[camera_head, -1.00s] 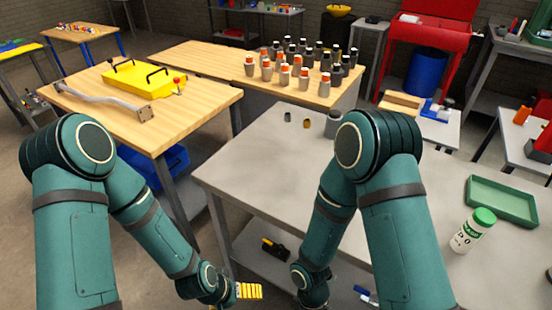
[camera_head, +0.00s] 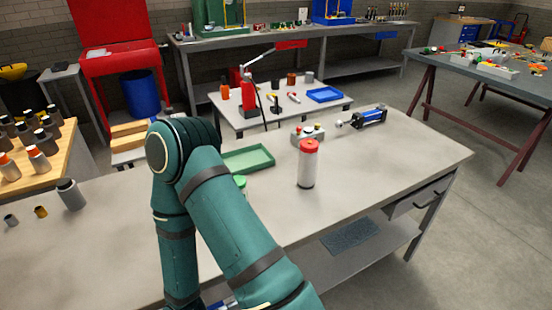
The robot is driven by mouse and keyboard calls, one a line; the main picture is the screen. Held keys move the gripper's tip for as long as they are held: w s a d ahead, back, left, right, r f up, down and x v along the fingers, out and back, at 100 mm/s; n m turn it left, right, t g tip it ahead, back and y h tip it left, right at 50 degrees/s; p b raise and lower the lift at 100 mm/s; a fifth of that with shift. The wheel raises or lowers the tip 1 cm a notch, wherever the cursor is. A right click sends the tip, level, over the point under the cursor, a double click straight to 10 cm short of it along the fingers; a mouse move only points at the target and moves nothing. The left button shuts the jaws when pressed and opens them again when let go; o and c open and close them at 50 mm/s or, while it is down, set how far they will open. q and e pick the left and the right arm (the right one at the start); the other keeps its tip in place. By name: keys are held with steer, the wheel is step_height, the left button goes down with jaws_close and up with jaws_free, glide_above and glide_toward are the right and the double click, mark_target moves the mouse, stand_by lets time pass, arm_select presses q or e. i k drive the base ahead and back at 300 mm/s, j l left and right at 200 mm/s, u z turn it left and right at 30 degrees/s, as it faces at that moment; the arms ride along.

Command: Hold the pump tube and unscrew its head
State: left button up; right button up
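A blue and black cylinder with a silver rod end (camera_head: 369,117) lies near the back right of the grey table; it looks like the pump tube, but it is too small to tell its head clearly. Nothing is holding it.
A white bottle with a red cap (camera_head: 308,164) stands upright mid-table. A small grey box with knobs (camera_head: 308,133) sits behind it. A green tray (camera_head: 250,159) lies to the left, and a green cap (camera_head: 240,182) shows beside my arm. The table's right side is clear.

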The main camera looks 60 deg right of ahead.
mark_target(307, 163)
steer(key=z, duration=2.2)
steer(key=i+l+u, duration=0.1)
steer(key=l, duration=0.3)
steer(key=l+u, duration=0.1)
steer(key=l, duration=0.3)
